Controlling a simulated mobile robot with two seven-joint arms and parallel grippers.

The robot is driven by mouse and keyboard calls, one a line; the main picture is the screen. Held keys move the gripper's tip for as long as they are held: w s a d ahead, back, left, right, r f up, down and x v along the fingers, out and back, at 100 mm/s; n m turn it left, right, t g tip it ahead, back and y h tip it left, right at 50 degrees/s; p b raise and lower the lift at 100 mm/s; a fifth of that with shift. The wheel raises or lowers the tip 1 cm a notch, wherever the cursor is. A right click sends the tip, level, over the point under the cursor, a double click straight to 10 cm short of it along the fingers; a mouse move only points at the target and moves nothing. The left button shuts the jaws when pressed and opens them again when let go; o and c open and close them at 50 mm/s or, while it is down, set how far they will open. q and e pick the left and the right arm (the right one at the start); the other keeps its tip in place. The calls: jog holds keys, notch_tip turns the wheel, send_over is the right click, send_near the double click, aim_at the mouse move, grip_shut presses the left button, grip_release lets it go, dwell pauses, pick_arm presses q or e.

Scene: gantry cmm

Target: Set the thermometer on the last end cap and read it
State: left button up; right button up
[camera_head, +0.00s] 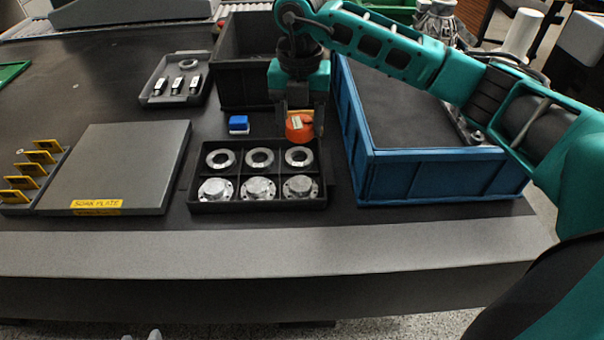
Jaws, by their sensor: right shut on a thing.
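My right gripper (299,113) comes down from above, shut on an orange rounded thing, apparently the thermometer (299,129), which carries a pale label. It is over the back right part of a black divided tray (257,208). A gap to the parts below cannot be judged. Three silver end caps lie in the tray's front row: left (217,189), middle (258,189) and right (299,188). The back row holds three metal rings, the right one (299,157) nearest the orange thing. No reading can be made out. My left gripper is not in view.
A blue-walled bin (440,180) stands close on the right, a black crate (230,90) behind. A small blue block (238,125) lies behind the tray. A grey soak plate (130,160) and yellow-tagged rack (35,172) are left. A parts tray (160,95) sits farther back.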

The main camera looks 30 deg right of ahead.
send_over(301, 182)
notch_tip(301, 182, down, 9)
jog(key=shift+r+b, duration=0.1)
jog(key=shift+b, duration=0.35)
notch_tip(301, 182, down, 4)
jog(key=shift+r+b, duration=0.1)
jog(key=shift+b, duration=0.2)
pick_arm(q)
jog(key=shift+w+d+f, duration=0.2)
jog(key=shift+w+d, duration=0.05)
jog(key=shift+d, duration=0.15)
pick_arm(e)
jog(key=shift+f, duration=0.4)
jog(key=shift+f, duration=0.1)
jog(key=o, duration=0.9)
